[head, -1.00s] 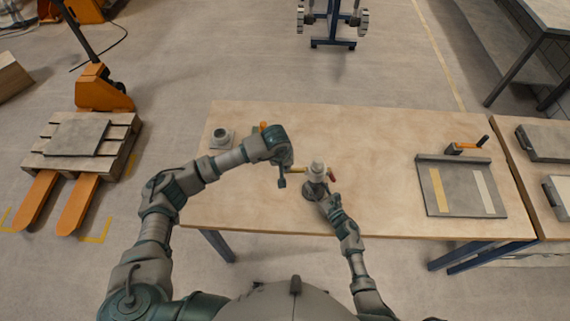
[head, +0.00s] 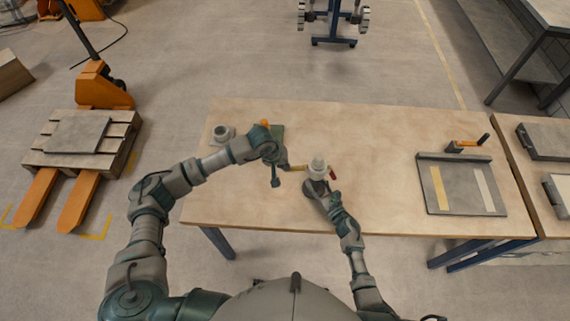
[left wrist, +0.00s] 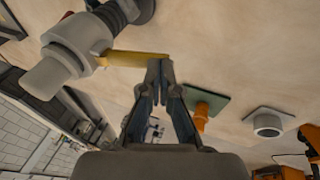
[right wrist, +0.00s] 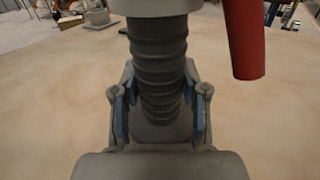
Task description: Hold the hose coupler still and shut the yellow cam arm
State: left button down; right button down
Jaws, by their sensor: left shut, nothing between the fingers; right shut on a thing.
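The hose coupler (head: 318,168) stands upright near the table's front middle, pale grey with a ribbed neck (right wrist: 158,65). Its yellow cam arm (head: 298,168) sticks out to the left, and a red cam arm (head: 333,174) hangs on its right; the red one shows in the right wrist view (right wrist: 245,40). My left gripper (left wrist: 160,66) is shut and empty, its tips at the yellow arm's free end (left wrist: 138,59); whether they touch I cannot tell. My right gripper (right wrist: 158,112) is shut on the ribbed neck below the coupler's body.
A green plate with an orange part (left wrist: 201,114) and a pale ring fitting (head: 222,134) lie at the table's left. A grey board with yellow and white strips (head: 460,188) lies at the right. The wooden table (head: 375,140) is clear between.

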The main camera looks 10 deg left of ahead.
pick_arm(q)
notch_tip(320, 180, down, 3)
jog(key=h, duration=0.5)
jog(key=shift+a+f+n+t, duration=0.1)
jog(key=shift+a+n+t, duration=0.05)
jog(key=shift+n+t, duration=0.15)
jog(key=shift+d+f, duration=0.3)
jog(key=shift+f, duration=0.6)
dwell(0.8)
jog(key=shift+r, duration=0.85)
